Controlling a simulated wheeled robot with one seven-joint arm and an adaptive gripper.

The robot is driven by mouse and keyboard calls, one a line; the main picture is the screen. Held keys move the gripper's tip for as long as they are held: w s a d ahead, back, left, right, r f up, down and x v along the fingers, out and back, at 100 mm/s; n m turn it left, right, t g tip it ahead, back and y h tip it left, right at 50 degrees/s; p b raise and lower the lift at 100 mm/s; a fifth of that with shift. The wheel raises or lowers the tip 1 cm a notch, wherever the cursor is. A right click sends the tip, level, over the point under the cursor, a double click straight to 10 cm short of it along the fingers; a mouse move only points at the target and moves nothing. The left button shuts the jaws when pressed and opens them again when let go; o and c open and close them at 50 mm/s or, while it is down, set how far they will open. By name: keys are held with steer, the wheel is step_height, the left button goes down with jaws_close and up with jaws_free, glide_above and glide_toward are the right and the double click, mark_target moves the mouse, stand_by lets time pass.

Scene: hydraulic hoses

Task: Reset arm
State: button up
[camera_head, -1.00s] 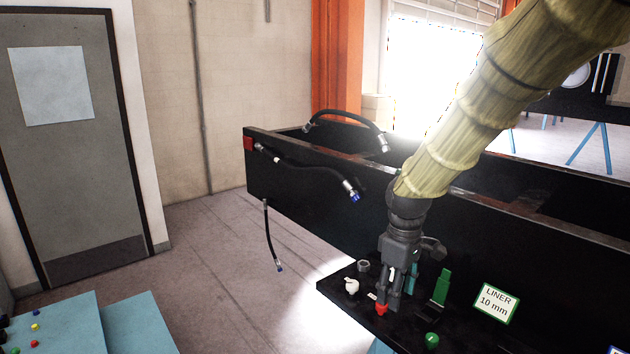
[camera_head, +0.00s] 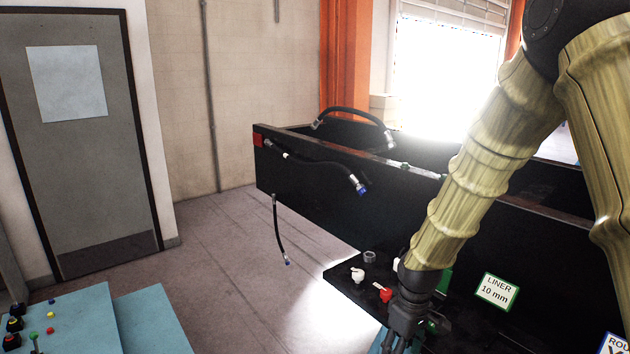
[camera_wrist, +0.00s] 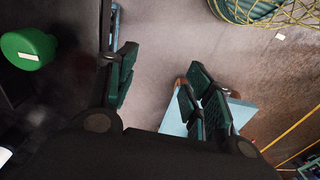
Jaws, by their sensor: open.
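My gripper (camera_head: 400,345) is at the lower middle of the head view, at the front edge of the black shelf, with its fingertips partly cut off by the frame. In the wrist view my gripper (camera_wrist: 160,100) shows its dark green finger pads spread apart, with only floor and a pale blue surface seen between and beyond them. Nothing is held. My arm comes down from the upper right, in a ribbed yellowish sleeve.
The black shelf (camera_head: 345,285) holds a red part (camera_head: 385,294), a white part (camera_head: 357,275) and a LINER 10 mm sign (camera_head: 497,291). Black hoses (camera_head: 320,168) hang on the black bin behind.

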steer(key=s+f+m+b, duration=0.1)
steer(key=s+f, duration=0.4)
steer(key=f, duration=0.3)
steer(key=s+f+m, duration=0.2)
steer(key=s+f, duration=0.2)
steer(key=f, duration=0.4)
steer(key=s+f+m+b, duration=0.1)
steer(key=s+f, duration=0.4)
steer(key=f, duration=0.2)
steer(key=s+d+f+m, duration=0.1)
steer(key=s+f, duration=0.4)
steer(key=s, duration=0.4)
steer(key=s+d+f+m+b, duration=0.1)
steer(key=s+d+f+m, duration=0.1)
steer(key=s+f, duration=0.4)
steer(key=s, duration=0.4)
steer(key=shift+m, duration=0.3)
